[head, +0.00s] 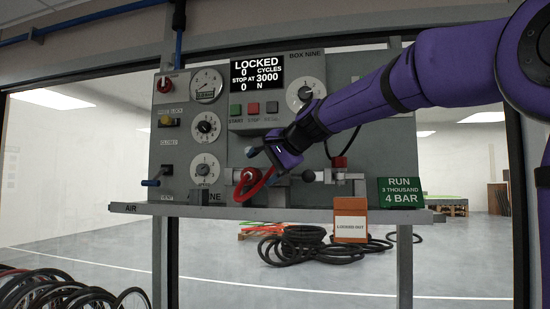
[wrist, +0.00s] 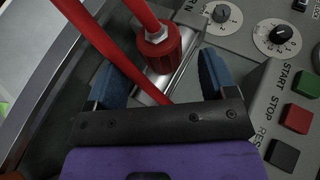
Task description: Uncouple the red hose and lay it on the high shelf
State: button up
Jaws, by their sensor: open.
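The red hose (head: 249,185) hangs in a loop at the front of the grey panel, low and left of my arm in the head view. In the wrist view the red hose (wrist: 122,62) runs past a red ribbed coupling (wrist: 159,45), which sits on a metal fitting. My gripper (head: 262,154) is in front of the panel, just above and right of the hose loop. In the wrist view its blue fingers (wrist: 158,88) stand apart on either side of the coupling's metal fitting, and I see no contact. I cannot identify the high shelf.
The grey control panel (head: 230,140) carries dials, gauges and levers. A narrow ledge (head: 300,214) runs under it, with a green sign (head: 400,191) and an orange lockout box (head: 350,218). Black hose coils (head: 310,247) lie behind, and bicycle wheels (head: 60,290) stand at lower left.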

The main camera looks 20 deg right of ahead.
aim_at(257, 172)
jog(key=shift+x, duration=2.6)
jog(key=shift+s, duration=0.1)
jog(key=c, duration=1.1)
